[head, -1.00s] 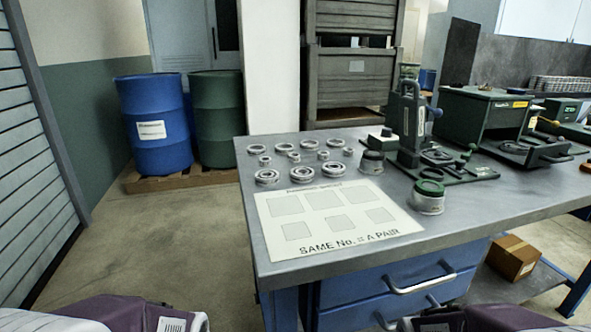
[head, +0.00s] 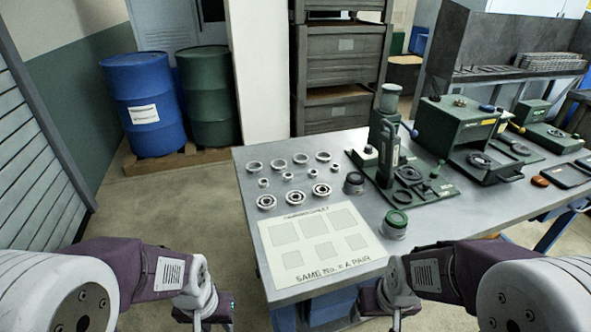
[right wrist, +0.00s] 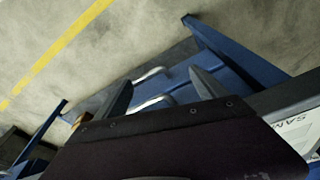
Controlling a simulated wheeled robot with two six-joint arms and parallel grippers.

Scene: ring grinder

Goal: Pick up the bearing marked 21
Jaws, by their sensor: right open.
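Three large bearings lie in the front row on the table: a left one (head: 266,201), a middle one (head: 295,197) and a right one (head: 321,190). Any number on them is too small to read, so I cannot tell which is marked 21. My left gripper (head: 205,318) is at the bottom edge of the head view, partly cut off, well short of the bearings; its jaw opening cannot be made out. My right gripper (right wrist: 161,76) has its two fingers apart with nothing between them, near the table's front side and away from the bearings.
Small bearings (head: 287,177) and a back row of rings (head: 279,164) lie behind. A white sheet (head: 342,261) reading "SAME No. = A PAIR" lies in front. A green press (head: 388,150) and a green-topped pot (head: 395,222) stand to the right.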

